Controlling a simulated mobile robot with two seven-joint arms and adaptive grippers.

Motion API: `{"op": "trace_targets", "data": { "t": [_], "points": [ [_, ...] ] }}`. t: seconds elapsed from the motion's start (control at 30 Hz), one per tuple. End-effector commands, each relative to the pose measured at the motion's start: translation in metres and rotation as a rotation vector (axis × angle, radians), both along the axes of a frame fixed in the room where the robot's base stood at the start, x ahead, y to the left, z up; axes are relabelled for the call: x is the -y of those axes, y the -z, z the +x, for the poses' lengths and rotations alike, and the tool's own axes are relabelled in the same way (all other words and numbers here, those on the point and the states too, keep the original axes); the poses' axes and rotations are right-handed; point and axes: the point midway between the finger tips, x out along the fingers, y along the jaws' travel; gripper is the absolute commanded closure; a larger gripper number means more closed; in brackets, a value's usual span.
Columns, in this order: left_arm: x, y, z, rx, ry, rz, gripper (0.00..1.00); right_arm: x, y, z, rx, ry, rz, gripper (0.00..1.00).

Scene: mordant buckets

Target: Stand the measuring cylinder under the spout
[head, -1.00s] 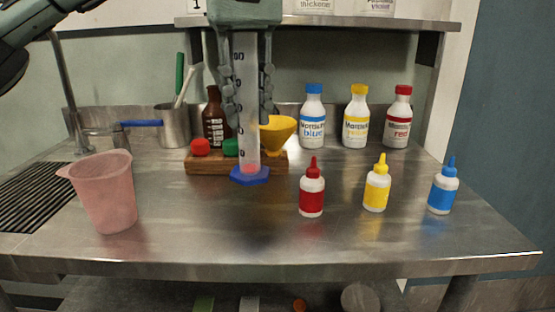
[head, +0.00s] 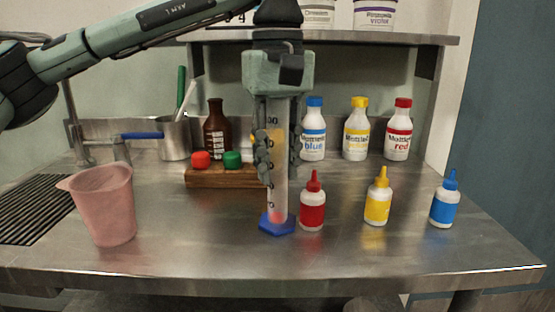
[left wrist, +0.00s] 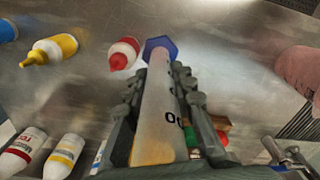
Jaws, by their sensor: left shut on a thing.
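The measuring cylinder (head: 278,200) is clear, with dark marks, a reddish bottom and a blue hexagonal foot. It is upright in the head view, left of the red dropper bottle (head: 312,210). My left gripper (head: 280,165) is shut around its tube from above. I cannot tell whether the foot touches the counter. The left wrist view shows the cylinder (left wrist: 158,115) between the fingers (left wrist: 160,88), its foot pointing away. A tap with a blue lever (head: 142,135) stands at the far left; its spout opening is not clear. My right gripper is not in view.
A pink jug (head: 104,205) stands at left front, near the drain grille (head: 35,210). A wooden rack (head: 222,177) with red and green caps lies behind. Yellow and blue dropper bottles stand right, several larger bottles behind. The counter's front middle is clear.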

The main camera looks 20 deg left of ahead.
Motion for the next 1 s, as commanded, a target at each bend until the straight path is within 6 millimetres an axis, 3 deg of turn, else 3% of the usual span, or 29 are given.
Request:
{"op": "trace_targets", "data": {
  "t": [0.03,0.07,0.23,0.5,0.67,0.93,1.0],
  "points": [
    [0.0,0.003,0.0,-0.001,0.0,0.0,1.0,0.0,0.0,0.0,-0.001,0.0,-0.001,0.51],
    [0.0,0.003,0.0,-0.001,0.0,0.001,0.74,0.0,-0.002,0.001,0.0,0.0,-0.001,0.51],
    [0.0,0.002,0.0,-0.001,0.0,0.001,0.55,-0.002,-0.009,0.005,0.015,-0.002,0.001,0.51],
    [0.0,0.001,0.0,-0.001,0.0,0.001,0.55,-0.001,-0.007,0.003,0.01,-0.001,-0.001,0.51],
    [0.0,-0.01,0.0,0.001,0.0,-0.002,0.55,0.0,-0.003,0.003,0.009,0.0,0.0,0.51],
    [0.001,-0.07,0.0,0.003,0.0,-0.002,0.55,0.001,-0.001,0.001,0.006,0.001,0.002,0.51],
    [0.0,-0.088,0.0,0.004,-0.001,0.0,0.55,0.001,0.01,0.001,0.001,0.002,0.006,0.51]
  ]
}}
